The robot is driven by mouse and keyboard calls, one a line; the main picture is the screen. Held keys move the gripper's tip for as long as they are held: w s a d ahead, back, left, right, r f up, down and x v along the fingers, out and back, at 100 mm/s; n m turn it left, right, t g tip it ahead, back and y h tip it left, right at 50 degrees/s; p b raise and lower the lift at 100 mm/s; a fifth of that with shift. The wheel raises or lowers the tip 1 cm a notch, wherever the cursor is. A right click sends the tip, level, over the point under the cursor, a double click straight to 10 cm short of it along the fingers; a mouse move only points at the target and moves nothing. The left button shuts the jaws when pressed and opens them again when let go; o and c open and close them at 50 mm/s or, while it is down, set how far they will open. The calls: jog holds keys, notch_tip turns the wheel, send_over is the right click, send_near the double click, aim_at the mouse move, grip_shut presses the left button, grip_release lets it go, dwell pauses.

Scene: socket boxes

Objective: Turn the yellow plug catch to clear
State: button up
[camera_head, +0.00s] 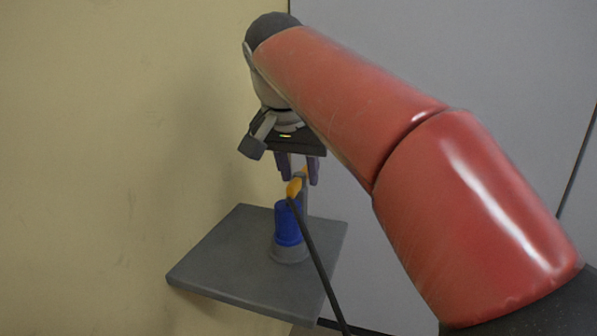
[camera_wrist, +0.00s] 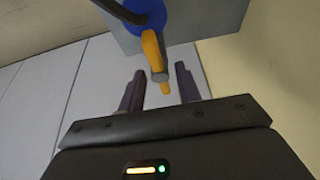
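The blue plug (camera_head: 287,229) stands upright in a round grey base (camera_head: 289,254) on a grey shelf plate (camera_head: 220,258). The yellow catch (camera_head: 294,188) is at the top of the plug, beside a thin grey upright part. In the wrist view the yellow catch (camera_wrist: 152,49) runs from the blue plug (camera_wrist: 146,14) toward my fingers, with a grey piece across it near its end. My gripper (camera_head: 299,179) points down above the plug. Its two dark fingers are apart, one on each side of the catch's end in the wrist view (camera_wrist: 160,70). I cannot tell whether either finger touches it.
A black cable (camera_head: 319,265) runs from near the catch down past the plate's front edge. A beige wall (camera_head: 90,150) stands close on the left, and grey panels (camera_head: 480,70) stand behind. The plate around the plug is bare.

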grip_shut()
jog(key=shift+n, duration=0.4)
jog(key=n+y+p, duration=0.1)
jog(key=n, duration=0.2)
jog(key=shift+d+r+n+y+p, duration=0.1)
jog(key=shift+d+n+y+p, duration=0.05)
jog(key=shift+n+y+p, duration=0.2)
jog(key=n+y, duration=0.2)
jog(key=n, duration=0.2)
jog(key=shift+d+n+p, duration=0.1)
jog(key=shift+n+p, duration=0.2)
jog(key=shift+n, duration=0.05)
jog(key=n+g+y, duration=0.1)
jog(key=n, duration=0.3)
jog(key=shift+w+d, duration=0.1)
jog(key=n+g, duration=0.1)
jog(key=n, duration=0.1)
jog(key=n+y, duration=0.1)
jog(key=n, duration=0.1)
jog(key=shift+w+n+g, duration=0.1)
jog(key=shift+n+g, duration=0.2)
jog(key=shift+g, duration=0.1)
